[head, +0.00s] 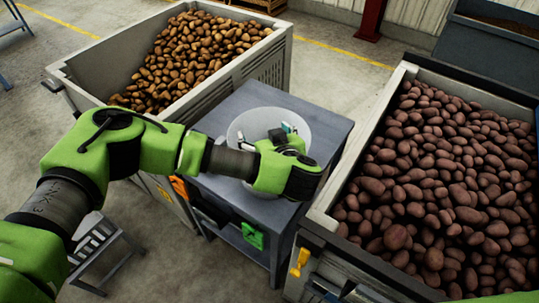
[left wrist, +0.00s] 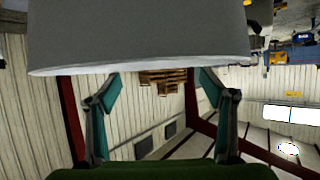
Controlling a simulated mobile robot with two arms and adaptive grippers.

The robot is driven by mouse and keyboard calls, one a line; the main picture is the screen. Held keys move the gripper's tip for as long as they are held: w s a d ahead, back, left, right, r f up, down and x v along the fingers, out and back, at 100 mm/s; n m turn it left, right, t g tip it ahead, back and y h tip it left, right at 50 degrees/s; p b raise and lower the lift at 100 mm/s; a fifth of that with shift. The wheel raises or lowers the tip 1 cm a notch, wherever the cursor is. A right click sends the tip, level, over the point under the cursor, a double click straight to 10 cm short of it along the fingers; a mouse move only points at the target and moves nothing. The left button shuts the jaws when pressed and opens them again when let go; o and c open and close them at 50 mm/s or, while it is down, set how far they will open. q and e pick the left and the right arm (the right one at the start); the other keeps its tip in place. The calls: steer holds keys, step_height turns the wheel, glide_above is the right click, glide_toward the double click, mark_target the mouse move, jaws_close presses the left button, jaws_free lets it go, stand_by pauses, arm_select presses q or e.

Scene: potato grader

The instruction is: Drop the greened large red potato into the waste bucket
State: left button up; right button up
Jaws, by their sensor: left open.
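The light grey round bucket (head: 239,128) stands on the grey table between the two crates. My left gripper (head: 288,129) is over the bucket in the head view, and its wrist and forearm cover much of the bucket. In the left wrist view the two teal fingers (left wrist: 158,82) are spread apart with nothing between them. A large grey curved wall (left wrist: 140,38), which looks like the bucket, fills the top of that view. I cannot pick out a greened large red potato in either view. The inside of the bucket is mostly hidden.
A grey crate (head: 281,57) of brown potatoes stands at the upper left. Another crate (head: 324,211) full of red potatoes (head: 440,170) stands at the right. The grey table (head: 262,92) has bare top behind the bucket.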

arm_select(q)
steer(key=v, duration=1)
steer(key=shift+d+r, duration=0.1)
steer(key=shift+r, duration=0.05)
steer(key=shift+v, duration=0.9)
steer(key=shift+s, duration=0.15)
